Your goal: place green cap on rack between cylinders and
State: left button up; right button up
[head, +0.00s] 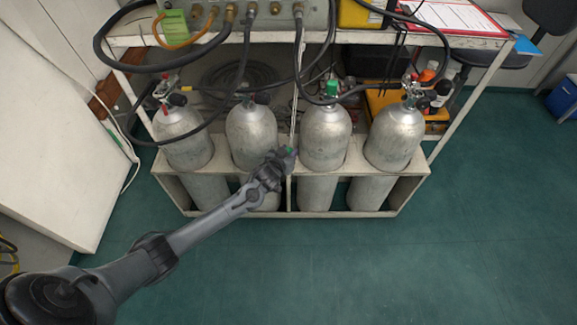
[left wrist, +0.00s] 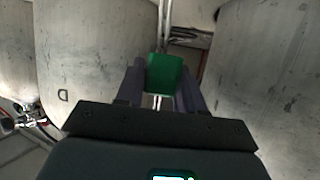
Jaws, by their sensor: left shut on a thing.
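My left gripper (head: 284,156) is shut on a small green cap (head: 290,149), at the gap between the two middle cylinders. In the left wrist view the green cap (left wrist: 165,73) sits between the two fingers. The second cylinder from the left (head: 251,135) and the third cylinder (head: 325,137) stand upright in a pale rack (head: 412,168). Another green cap (head: 332,88) sits on the third cylinder's valve. The gripper hides part of the rack's top between these cylinders. I cannot tell whether the held cap touches the rack. My right gripper is not in view.
Other cylinders stand at the rack's left end (head: 183,137) and right end (head: 394,137). Black hoses (head: 245,60) hang from the panel (head: 265,18) above and loop around the valves. The green floor (head: 480,240) in front is clear.

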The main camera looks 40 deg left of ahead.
pick_arm(q)
jog(key=shift+f+b, duration=1.45)
jog(key=shift+f, duration=1.3)
jog(key=shift+f, duration=0.15)
jog(key=o, duration=1)
